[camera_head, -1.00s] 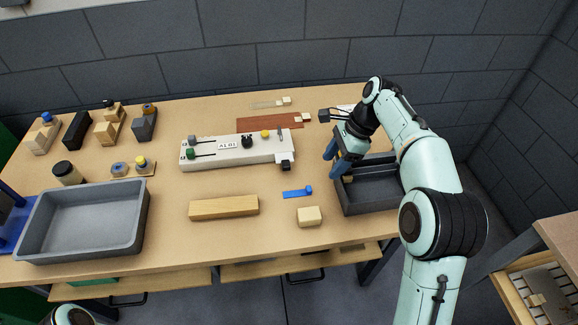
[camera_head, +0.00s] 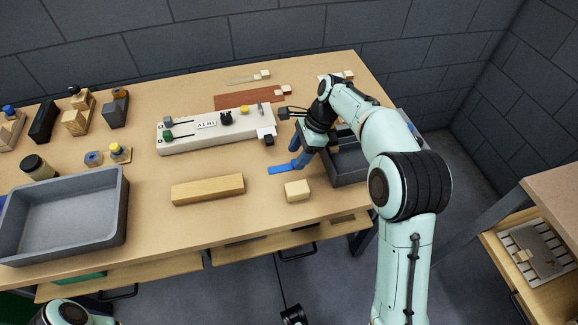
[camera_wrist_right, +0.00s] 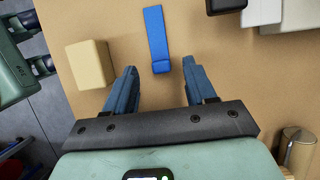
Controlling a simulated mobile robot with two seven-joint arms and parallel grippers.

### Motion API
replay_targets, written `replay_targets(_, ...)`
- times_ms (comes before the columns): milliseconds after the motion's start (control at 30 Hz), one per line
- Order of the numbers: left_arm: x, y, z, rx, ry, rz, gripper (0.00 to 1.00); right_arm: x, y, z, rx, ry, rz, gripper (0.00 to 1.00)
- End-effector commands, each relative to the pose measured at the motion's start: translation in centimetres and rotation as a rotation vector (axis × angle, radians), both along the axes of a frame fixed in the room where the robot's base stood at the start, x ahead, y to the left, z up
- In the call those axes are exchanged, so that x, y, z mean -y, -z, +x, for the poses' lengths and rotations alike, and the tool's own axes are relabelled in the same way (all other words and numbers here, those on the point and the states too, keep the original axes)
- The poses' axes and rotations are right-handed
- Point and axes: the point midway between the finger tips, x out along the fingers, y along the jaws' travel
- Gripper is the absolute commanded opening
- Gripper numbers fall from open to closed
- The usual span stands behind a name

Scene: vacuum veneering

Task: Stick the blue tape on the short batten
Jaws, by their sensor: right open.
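The blue tape (camera_head: 282,169) is a flat strip with a thicker end tab, lying on the table. My right gripper (camera_head: 300,163) is open and empty, over the tab end. In the right wrist view the tape (camera_wrist_right: 155,38) points away from between the two spread fingers (camera_wrist_right: 160,72), with no finger touching it visibly. A wooden bar (camera_head: 208,189) lies left of the tape, and a short cream block (camera_head: 297,191) lies in front of it. I cannot tell which of the two is the short batten. The block also shows left of the fingers in the wrist view (camera_wrist_right: 90,65).
A dark grey tray (camera_head: 348,172) stands right of the gripper, partly hidden by my arm. A white device with knobs (camera_head: 215,130) lies behind the tape. A large grey tray (camera_head: 121,215) stands at left. Table between bar and tape is clear.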

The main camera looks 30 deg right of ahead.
Motion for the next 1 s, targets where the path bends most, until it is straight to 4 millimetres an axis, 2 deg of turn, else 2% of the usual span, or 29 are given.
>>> replay_targets(33,0.0,0.3,0.0,0.002,0.0,0.0,0.81,-0.3,1.0,0.0,-0.005,-0.001,0.001,0.55)
replay_targets(167,0.0,0.4,0.1,0.006,-0.001,0.0,0.81,-0.8,2.2,0.2,-0.002,0.0,0.002,0.55)
replay_targets(433,0.0,0.4,0.2,0.008,-0.002,0.001,0.81,-1.0,2.5,0.2,0.0,0.0,0.001,0.55)
replay_targets(467,0.0,0.4,0.2,0.008,-0.002,0.001,0.81,-1.0,2.5,0.2,0.0,0.0,0.001,0.52)
replay_targets(600,0.0,0.4,0.2,0.008,-0.002,0.001,0.81,-1.0,2.5,0.2,0.0,0.0,0.001,0.07)
replay_targets(633,0.0,0.4,0.2,0.008,-0.002,0.001,0.81,-1.0,2.5,0.2,0.0,0.0,0.001,0.0)
replay_targets(1000,0.0,0.4,0.2,0.008,-0.002,0.001,0.81,-1.0,2.4,0.2,0.0,0.0,0.001,0.0)
